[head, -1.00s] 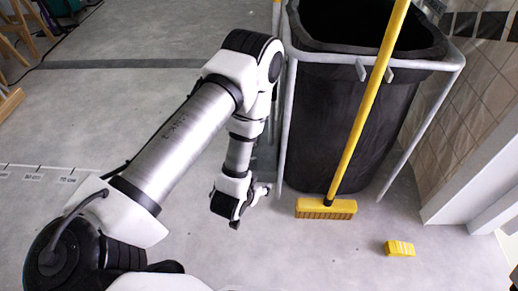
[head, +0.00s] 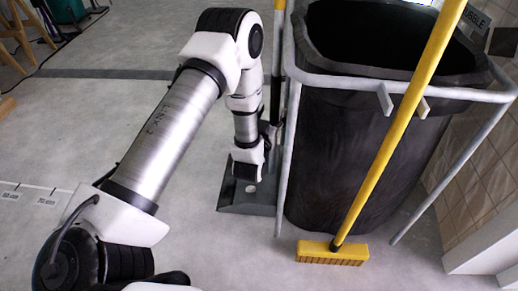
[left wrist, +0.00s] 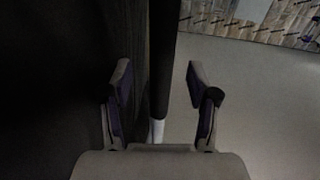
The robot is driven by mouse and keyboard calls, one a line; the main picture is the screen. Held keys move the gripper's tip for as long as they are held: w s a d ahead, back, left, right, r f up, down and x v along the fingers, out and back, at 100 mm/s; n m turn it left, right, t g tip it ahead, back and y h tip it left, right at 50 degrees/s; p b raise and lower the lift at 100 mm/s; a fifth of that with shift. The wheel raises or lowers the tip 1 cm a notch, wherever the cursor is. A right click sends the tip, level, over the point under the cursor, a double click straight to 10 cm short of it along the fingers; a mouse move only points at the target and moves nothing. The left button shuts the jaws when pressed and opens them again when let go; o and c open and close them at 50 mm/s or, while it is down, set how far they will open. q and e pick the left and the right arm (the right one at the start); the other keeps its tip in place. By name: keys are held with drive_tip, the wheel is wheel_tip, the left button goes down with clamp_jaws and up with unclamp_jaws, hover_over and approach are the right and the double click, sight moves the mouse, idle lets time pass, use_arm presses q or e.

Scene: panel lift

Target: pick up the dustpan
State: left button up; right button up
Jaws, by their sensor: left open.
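The dustpan is a dark grey pan (head: 235,206) on the floor, left of the bin frame. Its upright handle has a yellow top (head: 279,5) and a dark shaft (head: 277,55), partly hidden by my arm. My left gripper (head: 269,130) is beside the shaft above the pan, mostly hidden by the wrist. In the left wrist view my left gripper (left wrist: 158,78) is open, and the dark handle (left wrist: 163,50) runs upright between its fingers in the picture, apart from both. I cannot tell how deep it sits between them. My right gripper is not in view.
A black bin (head: 345,150) in a grey tube frame (head: 285,165) stands close on the right. A yellow broom (head: 385,135) leans on it, its head (head: 333,253) on the floor. A tiled wall (head: 470,190) is at the right. Floor (head: 90,120) at the left is mostly clear.

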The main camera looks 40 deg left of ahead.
sight(274, 108)
use_arm(q)
drive_tip(key=x, duration=0.1)
drive_tip(key=b+x, duration=0.2)
drive_tip(key=x, duration=0.1)
drive_tip(key=shift+a+f, duration=0.15)
drive_tip(key=shift+f, duration=0.1)
drive_tip(key=shift+w+r, duration=0.15)
clamp_jaws()
drive_tip(key=shift+r, duration=0.15)
